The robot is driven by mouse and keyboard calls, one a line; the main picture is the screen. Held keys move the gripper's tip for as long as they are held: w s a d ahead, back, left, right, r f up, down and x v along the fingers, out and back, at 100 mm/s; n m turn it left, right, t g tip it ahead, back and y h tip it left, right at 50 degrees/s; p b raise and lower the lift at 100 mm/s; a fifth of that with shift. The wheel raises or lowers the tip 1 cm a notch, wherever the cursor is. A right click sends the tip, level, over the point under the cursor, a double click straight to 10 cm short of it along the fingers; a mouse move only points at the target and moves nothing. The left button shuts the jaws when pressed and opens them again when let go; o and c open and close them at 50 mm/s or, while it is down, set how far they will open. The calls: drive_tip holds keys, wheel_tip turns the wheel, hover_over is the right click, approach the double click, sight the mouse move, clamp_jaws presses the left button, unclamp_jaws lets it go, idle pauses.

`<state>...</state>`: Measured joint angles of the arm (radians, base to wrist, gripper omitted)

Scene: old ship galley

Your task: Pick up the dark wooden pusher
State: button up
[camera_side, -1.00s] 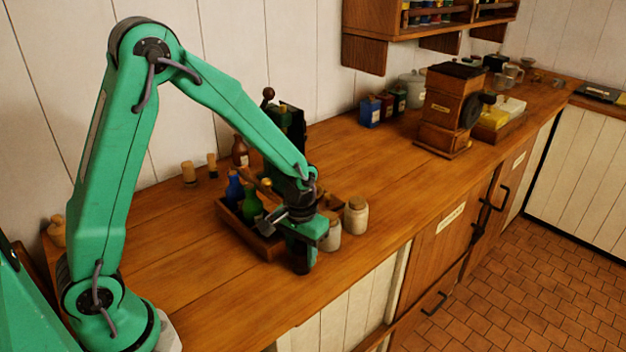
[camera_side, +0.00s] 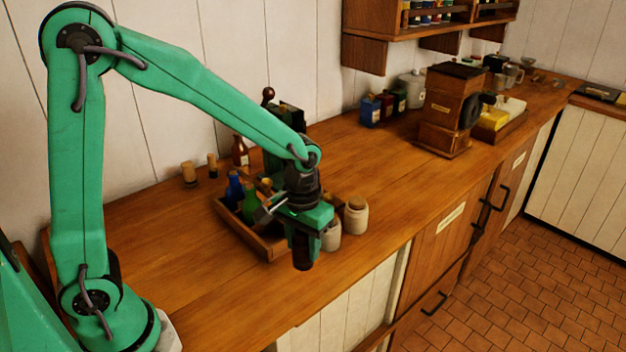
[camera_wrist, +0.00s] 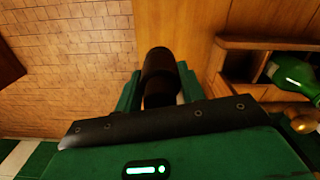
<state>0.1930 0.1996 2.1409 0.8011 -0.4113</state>
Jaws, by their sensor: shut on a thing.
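The dark wooden pusher (camera_side: 303,260) is a short, almost black cylinder, held upright below my gripper (camera_side: 303,241) near the counter's front edge. In the wrist view the pusher (camera_wrist: 158,72) stands between the two green fingers of my gripper (camera_wrist: 157,90), which are shut on it. Its upper part is hidden by the fingers in the side view. Its lower end looks raised above the counter, but the gap is hard to judge.
A wooden tray (camera_side: 262,245) with a blue bottle (camera_side: 235,188) and a green bottle (camera_side: 251,203) lies just left of my gripper. Two corked jars (camera_side: 331,236) (camera_side: 356,217) stand close on its right. A wooden grinder (camera_side: 445,115) is farther back. The counter between is clear.

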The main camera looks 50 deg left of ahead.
sight(306, 252)
drive_tip(key=s+d+r, duration=0.1)
drive_tip(key=d, duration=0.1)
drive_tip(key=s+d+r, duration=0.3)
drive_tip(key=shift+d, duration=0.3)
drive_tip(key=shift+w, duration=0.1)
idle(0.3)
drive_tip(key=w+a+r, duration=0.2)
drive_tip(key=w+a, duration=0.3)
drive_tip(key=w, duration=0.3)
drive_tip(key=w+a+r, duration=0.2)
drive_tip(key=w+a, duration=0.4)
drive_tip(key=w, duration=0.2)
drive_tip(key=shift+w+a, duration=0.25)
drive_tip(key=shift+w, duration=0.05)
drive_tip(key=shift+f, duration=0.15)
drive_tip(key=shift+f, duration=2.4)
drive_tip(key=shift+f, duration=1)
idle(1.0)
